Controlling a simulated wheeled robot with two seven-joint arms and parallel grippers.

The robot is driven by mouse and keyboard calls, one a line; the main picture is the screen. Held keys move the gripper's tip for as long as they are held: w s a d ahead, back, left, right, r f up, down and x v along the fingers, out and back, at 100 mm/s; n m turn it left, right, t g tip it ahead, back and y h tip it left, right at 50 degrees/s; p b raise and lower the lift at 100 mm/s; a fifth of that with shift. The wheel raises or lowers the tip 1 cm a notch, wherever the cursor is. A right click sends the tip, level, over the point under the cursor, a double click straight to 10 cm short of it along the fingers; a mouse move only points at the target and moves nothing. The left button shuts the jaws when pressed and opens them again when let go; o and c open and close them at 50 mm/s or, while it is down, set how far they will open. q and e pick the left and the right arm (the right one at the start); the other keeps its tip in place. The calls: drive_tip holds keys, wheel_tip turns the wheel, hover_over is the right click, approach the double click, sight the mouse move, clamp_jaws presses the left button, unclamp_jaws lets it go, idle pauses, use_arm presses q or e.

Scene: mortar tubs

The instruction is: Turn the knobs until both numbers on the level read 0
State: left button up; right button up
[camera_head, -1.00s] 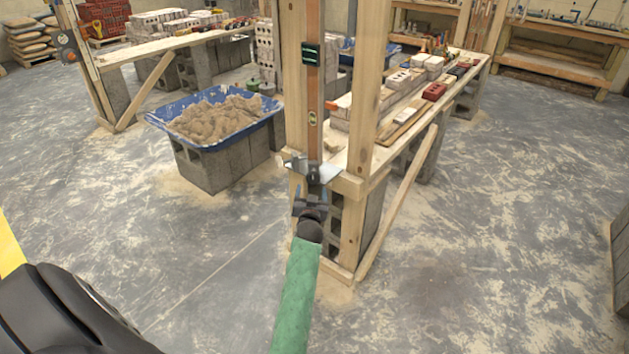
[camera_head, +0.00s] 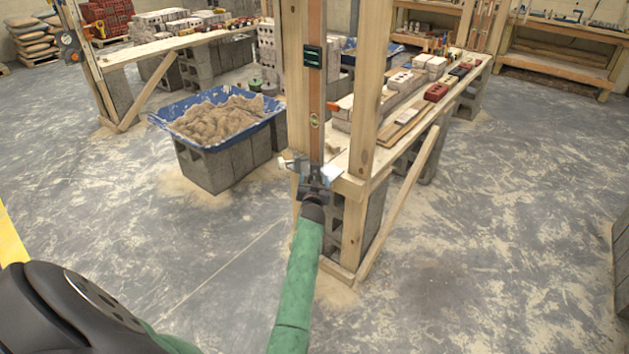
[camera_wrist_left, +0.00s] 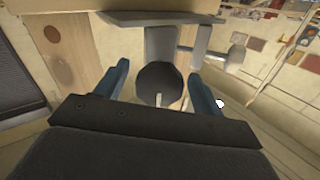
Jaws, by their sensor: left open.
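The level (camera_head: 315,92) is a tall reddish-brown bar standing upright by a timber post, with a dark green display (camera_head: 313,57); its numbers are too small to read. A grey metal bracket (camera_head: 329,173) holds its foot. My left gripper (camera_head: 314,185) is at this bracket. In the left wrist view, a dark round knob (camera_wrist_left: 158,84) sits between the open blue fingers of the left gripper (camera_wrist_left: 158,73), with gaps showing on both sides. A second, smaller grey knob (camera_wrist_left: 238,40) sticks out to the right. My right gripper is not in view.
Timber posts (camera_head: 369,85) stand close beside the level. A bench (camera_head: 412,128) with bricks runs back right. A blue tub (camera_head: 160,122) of mortar sits on grey blocks at left. The concrete floor (camera_head: 480,240) at right is clear.

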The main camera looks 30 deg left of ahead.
use_arm(q)
drive_tip(key=c, duration=1)
drive_tip(key=shift+m, duration=0.3)
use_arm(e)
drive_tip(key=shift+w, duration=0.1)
use_arm(q)
drive_tip(key=m, duration=0.3)
drive_tip(key=shift+m, duration=0.4)
drive_tip(key=m, duration=1)
drive_tip(key=shift+m, duration=0.4)
drive_tip(key=shift+m+p, duration=0.45)
drive_tip(key=shift+m, duration=1.15)
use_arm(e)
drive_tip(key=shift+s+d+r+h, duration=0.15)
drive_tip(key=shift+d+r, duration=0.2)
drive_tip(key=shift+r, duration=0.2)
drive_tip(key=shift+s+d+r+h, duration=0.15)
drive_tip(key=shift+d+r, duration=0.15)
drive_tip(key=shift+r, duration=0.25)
